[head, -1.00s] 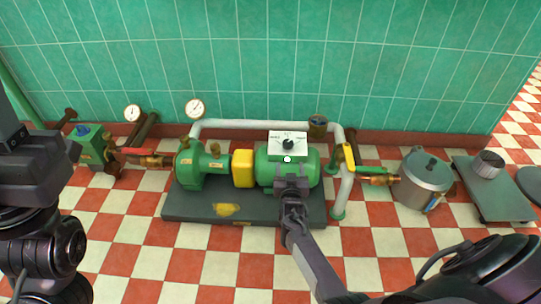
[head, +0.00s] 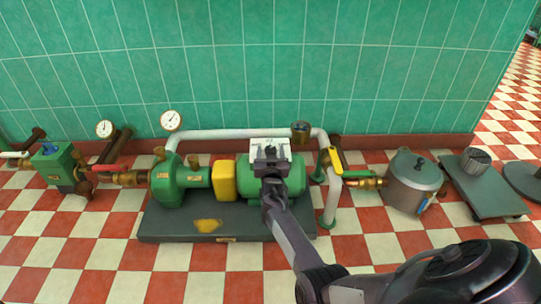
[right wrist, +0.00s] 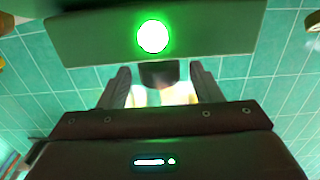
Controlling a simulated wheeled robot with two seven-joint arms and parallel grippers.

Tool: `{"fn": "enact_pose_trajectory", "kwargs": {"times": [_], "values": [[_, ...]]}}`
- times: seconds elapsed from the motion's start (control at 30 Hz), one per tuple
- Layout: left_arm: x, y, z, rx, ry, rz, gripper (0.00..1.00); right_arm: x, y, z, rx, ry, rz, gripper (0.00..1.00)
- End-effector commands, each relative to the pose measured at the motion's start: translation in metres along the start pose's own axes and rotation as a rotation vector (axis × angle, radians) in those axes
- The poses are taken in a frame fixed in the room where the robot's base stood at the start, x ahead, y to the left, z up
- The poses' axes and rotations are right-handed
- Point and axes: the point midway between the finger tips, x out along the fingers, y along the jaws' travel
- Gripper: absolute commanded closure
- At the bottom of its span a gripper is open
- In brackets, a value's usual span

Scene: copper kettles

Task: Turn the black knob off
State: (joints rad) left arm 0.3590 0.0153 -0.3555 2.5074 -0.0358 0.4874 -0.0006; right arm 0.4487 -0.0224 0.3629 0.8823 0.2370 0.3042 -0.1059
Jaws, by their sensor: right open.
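The black knob (right wrist: 160,74) shows in the right wrist view between the two fingers of my right gripper (right wrist: 162,88), which is open. I cannot tell whether the fingers touch the knob. A bright green lamp (right wrist: 152,37) glows on the panel beside the knob. In the head view, my right gripper (head: 271,160) is in front of the white control panel (head: 268,142) on the green motor (head: 296,178) and hides the knob. The knob's pointer cannot be read. My left gripper is out of view.
The motor stands on a dark base (head: 165,223) with a yellow coupling guard (head: 223,180) and a green pump (head: 166,183). A white pipe (head: 235,133) runs behind it. A yellow-handled valve (head: 337,160) and a metal pot (head: 411,185) stand to the right. The checkered floor in front is mostly clear.

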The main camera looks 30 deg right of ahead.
Motion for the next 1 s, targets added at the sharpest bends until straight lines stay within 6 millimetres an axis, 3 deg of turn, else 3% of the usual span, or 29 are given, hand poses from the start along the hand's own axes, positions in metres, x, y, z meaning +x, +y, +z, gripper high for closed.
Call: {"fn": "enact_pose_trajectory", "kwargs": {"times": [0.17, 0.5, 0.77, 1.0], "values": [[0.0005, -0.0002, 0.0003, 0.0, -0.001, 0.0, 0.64, -0.0002, 0.0001, -0.0004, 0.0, 0.0, 0.0, 0.44], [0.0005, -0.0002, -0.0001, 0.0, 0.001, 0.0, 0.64, -0.0004, 0.0, -0.0002, 0.0, 0.0, 0.0, 0.86], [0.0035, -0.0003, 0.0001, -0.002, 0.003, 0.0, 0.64, -0.0005, 0.0017, -0.001, -0.002, 0.001, -0.033, 0.86], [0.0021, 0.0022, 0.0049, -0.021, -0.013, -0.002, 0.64, 0.0, 0.0057, -0.0015, -0.007, 0.0, -0.162, 0.86]]}}
